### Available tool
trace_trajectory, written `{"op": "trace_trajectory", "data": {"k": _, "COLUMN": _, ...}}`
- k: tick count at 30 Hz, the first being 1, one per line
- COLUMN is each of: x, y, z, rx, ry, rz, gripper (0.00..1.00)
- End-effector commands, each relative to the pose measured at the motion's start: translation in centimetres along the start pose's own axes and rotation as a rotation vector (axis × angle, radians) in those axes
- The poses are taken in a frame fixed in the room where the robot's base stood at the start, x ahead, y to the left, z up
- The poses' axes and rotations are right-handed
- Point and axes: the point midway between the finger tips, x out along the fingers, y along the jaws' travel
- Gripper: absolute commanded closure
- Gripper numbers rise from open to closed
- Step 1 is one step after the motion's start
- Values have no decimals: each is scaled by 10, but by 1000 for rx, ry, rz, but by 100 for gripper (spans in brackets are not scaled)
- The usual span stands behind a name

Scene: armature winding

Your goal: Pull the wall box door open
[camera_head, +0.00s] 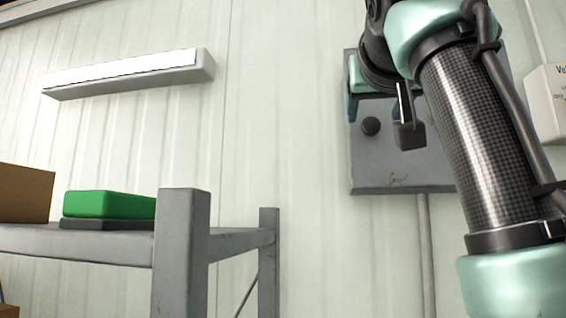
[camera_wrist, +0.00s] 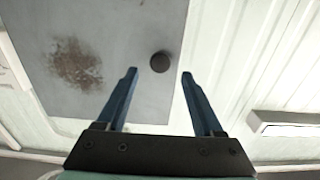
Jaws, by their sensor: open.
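The wall box (camera_head: 400,175) is a flat grey cabinet on the pale wall, partly hidden behind my arm in the head view. Its door face (camera_wrist: 110,20) fills the upper left of the wrist view, with a brown rust patch. A round dark knob (camera_head: 370,126) sits on the door, and it also shows in the wrist view (camera_wrist: 160,62). The door looks closed. My gripper (camera_wrist: 159,76) is open and empty, its two blue fingers apart. The knob appears between and slightly beyond the fingertips in the wrist view; I see no contact.
A grey metal rack (camera_head: 180,255) stands at the lower left, with a green box (camera_head: 110,205) and a cardboard box (camera_head: 25,193) on it. A wall lamp (camera_head: 130,75) hangs above. A conduit (camera_head: 426,250) runs down below the wall box. A white box (camera_head: 546,105) is at the right.

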Motion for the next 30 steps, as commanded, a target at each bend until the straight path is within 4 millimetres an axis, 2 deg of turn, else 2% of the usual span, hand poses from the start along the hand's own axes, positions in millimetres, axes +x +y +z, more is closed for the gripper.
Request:
{"op": "trace_trajectory", "data": {"k": 3, "x": 20, "y": 0, "z": -4, "rx": 0, "ry": -3, "rz": 1, "gripper": 31}}
{"op": "trace_trajectory", "data": {"k": 7, "x": 32, "y": 0, "z": -2, "rx": 0, "ry": -1, "rz": 0, "gripper": 31}}
{"op": "trace_trajectory", "data": {"k": 19, "x": 38, "y": 0, "z": 0, "rx": 0, "ry": 1, "rz": 0, "gripper": 33}}
{"op": "trace_trajectory", "data": {"k": 30, "x": 37, "y": 0, "z": 0, "rx": 0, "ry": 1, "rz": 1, "gripper": 100}}
